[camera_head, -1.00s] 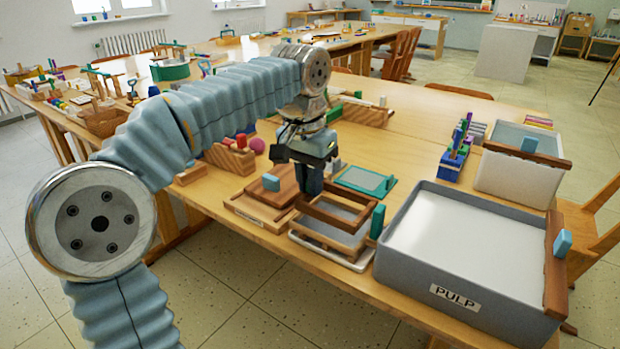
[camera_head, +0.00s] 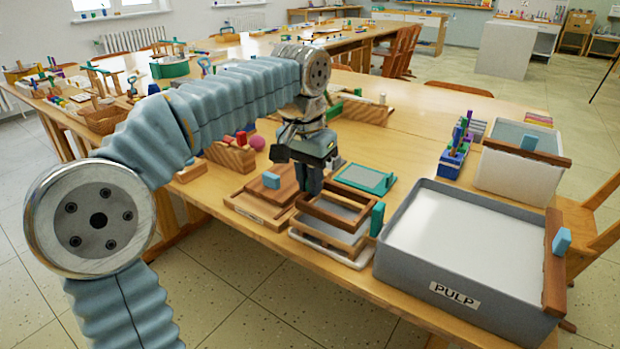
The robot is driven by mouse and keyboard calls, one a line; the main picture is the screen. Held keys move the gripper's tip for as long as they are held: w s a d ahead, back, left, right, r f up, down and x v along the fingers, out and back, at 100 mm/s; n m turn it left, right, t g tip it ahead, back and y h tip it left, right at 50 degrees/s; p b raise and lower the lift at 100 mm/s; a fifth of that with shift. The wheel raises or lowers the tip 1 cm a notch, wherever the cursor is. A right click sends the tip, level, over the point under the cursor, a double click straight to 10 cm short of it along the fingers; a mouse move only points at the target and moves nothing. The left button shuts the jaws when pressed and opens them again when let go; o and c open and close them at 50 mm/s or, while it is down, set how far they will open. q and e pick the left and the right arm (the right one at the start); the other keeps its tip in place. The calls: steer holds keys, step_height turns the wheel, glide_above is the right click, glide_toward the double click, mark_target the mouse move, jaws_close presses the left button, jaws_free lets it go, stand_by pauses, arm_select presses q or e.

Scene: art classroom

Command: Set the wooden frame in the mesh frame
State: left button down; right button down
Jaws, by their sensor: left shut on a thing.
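The wooden frame (camera_head: 335,222) is a dark brown open rectangle. My left gripper (camera_head: 309,190) is shut on its far left side. The wooden frame is over the mesh frame and looks nearly level. I cannot tell whether the two touch. My gripper's fingertips are partly hidden by its own body. My right gripper is not in view.
A grey vat labelled PULP (camera_head: 470,250) stands close on the right. A wooden press board with a blue block (camera_head: 271,181) lies close on the left. A teal-edged screen (camera_head: 367,179) lies behind. The table's front edge is near.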

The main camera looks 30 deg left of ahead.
arm_select(q)
steer(key=shift+f, duration=0.2)
steer(key=shift+f+b, duration=0.5)
steer(key=shift+f, duration=0.05)
stand_by(0.8)
steer(key=shift+f, duration=0.65)
stand_by(0.5)
steer(key=c, duration=1.1)
jaws_free()
steer(key=shift+o, duration=0.2)
